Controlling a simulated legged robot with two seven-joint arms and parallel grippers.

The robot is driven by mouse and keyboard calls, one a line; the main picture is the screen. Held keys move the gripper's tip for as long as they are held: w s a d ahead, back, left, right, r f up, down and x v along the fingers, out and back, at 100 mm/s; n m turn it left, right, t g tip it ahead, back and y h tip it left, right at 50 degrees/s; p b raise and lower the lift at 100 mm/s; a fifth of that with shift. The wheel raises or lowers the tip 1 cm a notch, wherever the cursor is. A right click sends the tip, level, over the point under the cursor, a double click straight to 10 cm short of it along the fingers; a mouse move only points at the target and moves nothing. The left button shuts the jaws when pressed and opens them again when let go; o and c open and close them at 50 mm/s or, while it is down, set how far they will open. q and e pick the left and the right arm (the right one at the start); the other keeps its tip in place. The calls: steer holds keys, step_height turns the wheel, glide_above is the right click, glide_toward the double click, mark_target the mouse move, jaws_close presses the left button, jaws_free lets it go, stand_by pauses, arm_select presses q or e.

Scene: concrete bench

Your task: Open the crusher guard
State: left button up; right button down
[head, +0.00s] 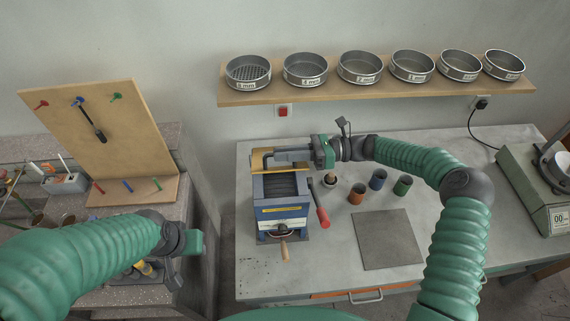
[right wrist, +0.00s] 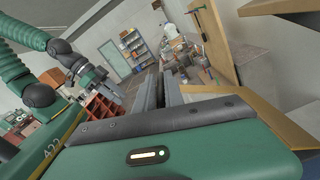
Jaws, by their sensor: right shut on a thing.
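The crusher (head: 283,212) is a blue and grey machine at the left of the bench, with a dark ribbed opening on top and a wooden-handled crank in front. Its yellow-edged guard (head: 280,170) appears tilted up at the back of the opening; its exact angle is unclear. My right gripper (head: 268,157) reaches in from the right and is shut on the guard's dark handle, largely hidden by the fingers. In the right wrist view its fingers (right wrist: 160,88) lie close together beside yellow edges. My left gripper (head: 178,272) hangs over the left bench, away from the crusher; its fingers are unclear.
A shelf (head: 375,89) of sieves runs above. A scale (head: 535,190) stands at right, a tool board (head: 97,125) at left.

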arm_select(q)
steer(key=shift+f, duration=0.1)
arm_select(e)
steer(key=shift+w+r, duration=0.35)
steer(key=shift+w, duration=0.15)
